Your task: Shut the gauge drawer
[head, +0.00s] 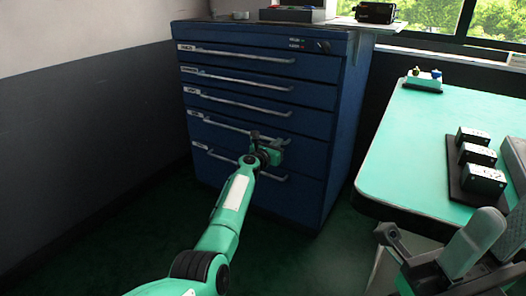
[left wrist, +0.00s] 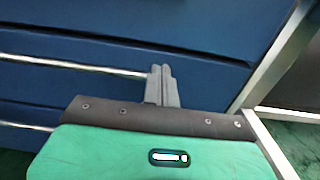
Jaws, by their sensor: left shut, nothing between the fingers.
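A blue cabinet (head: 345,125) holds a stack of several drawers, each with a long pale bar handle and a small label too small to read. I cannot tell which is the gauge drawer; no drawer stands clearly far out in the head view. My left gripper (head: 268,140) is at the lower drawers, near the right end of a handle, and hides part of the front there. In the left wrist view its two grey fingers (left wrist: 162,82) are together and empty, by the right end of a handle (left wrist: 75,66). Contact with the drawer front is unclear.
A green-topped bench (head: 415,145) stands to the right, with several small black boxes on a dark mat. Grey-green shapes (head: 470,245), unclear, fill the lower right corner. A grey wall (head: 80,120) is at the left. Floor before the cabinet's left side is clear.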

